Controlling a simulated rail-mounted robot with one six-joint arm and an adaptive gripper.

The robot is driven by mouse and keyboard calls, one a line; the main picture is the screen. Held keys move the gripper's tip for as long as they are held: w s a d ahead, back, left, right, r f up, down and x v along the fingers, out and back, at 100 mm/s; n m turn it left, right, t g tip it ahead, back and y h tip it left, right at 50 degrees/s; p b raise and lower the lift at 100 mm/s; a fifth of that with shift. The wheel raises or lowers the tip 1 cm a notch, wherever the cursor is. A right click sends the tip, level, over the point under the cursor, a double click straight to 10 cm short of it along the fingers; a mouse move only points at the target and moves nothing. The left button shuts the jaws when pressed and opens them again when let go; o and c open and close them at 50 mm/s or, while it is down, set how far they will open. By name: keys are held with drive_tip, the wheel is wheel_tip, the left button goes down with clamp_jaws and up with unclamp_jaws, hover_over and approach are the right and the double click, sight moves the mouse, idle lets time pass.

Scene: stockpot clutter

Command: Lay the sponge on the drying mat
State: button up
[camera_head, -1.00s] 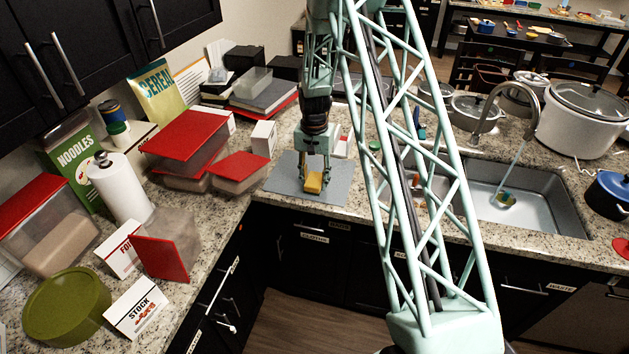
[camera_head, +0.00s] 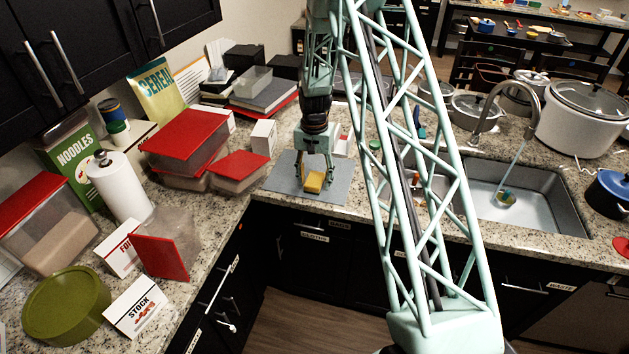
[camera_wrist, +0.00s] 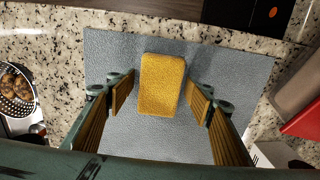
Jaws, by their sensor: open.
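The yellow sponge (camera_head: 315,182) lies on the grey drying mat (camera_head: 283,184) on the counter. In the wrist view the sponge (camera_wrist: 161,84) rests flat near the middle of the mat (camera_wrist: 110,55), well inside its edges. My gripper (camera_head: 314,175) is just behind and over the sponge in the head view. In the wrist view my gripper (camera_wrist: 162,100) is open, with one finger pad on each side of the sponge and a clear gap between each pad and the sponge.
Red-lidded containers (camera_head: 240,166) and a small white box (camera_head: 264,136) stand left of the mat. The sink (camera_head: 530,193) lies to the right. In the wrist view, a strainer-like item with food (camera_wrist: 16,90) is at the left edge. Bare counter borders the mat.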

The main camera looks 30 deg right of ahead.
sight(314, 179)
drive_tip(key=shift+r, duration=0.15)
wheel_tip(314, 179, up, 12)
drive_tip(key=b, duration=0.1)
idle(0.8)
idle(0.6)
